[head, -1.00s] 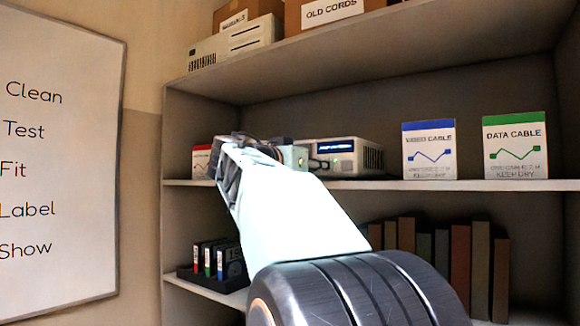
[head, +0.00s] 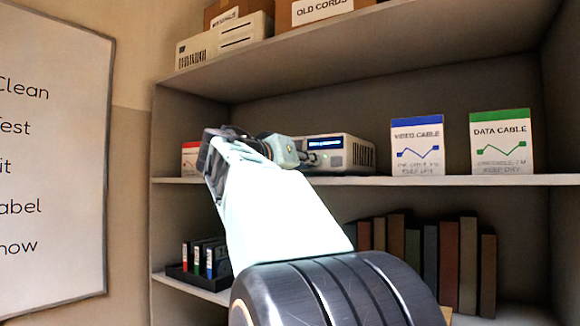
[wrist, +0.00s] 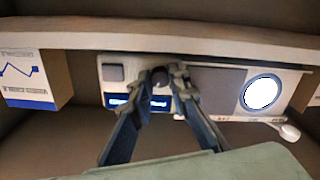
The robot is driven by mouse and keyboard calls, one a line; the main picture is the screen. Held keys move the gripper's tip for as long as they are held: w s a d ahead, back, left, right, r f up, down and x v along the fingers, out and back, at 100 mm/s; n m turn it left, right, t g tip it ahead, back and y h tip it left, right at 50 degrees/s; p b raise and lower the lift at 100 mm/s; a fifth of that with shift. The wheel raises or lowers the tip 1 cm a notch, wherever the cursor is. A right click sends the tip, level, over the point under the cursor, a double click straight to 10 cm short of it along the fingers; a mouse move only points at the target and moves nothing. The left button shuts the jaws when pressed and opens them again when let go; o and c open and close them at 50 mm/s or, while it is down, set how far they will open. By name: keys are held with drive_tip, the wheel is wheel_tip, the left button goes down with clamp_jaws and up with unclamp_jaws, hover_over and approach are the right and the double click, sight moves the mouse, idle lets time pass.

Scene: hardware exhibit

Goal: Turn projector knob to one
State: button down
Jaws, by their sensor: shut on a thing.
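The projector (head: 356,153) is a light box with a blue display on the middle shelf. It also shows in the wrist view (wrist: 117,73), which looks upside down, with a bright round lens to the right. The dark round knob (wrist: 160,76) is on its front face beside the display. My gripper (wrist: 163,82) has its fingertips closed around the knob. In the head view my arm and gripper (head: 290,152) reach to the projector's left part and hide the knob and lens. The knob's marking cannot be read.
A video cable box (head: 417,147) and a data cable box (head: 501,142) stand right of the projector. A red-topped box (head: 190,158) stands to its left. Books (head: 430,262) and a binder rack (head: 186,277) fill the shelf below. The upper shelf board lies above my arm.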

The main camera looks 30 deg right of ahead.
drive_tip(key=n+p, duration=0.1)
drive_tip(key=n, duration=1.1)
drive_tip(key=shift+n, duration=0.3)
idle(0.3)
drive_tip(key=c, duration=2.1)
unclamp_jaws()
drive_tip(key=v, duration=0.7)
drive_tip(key=shift+a, duration=0.3)
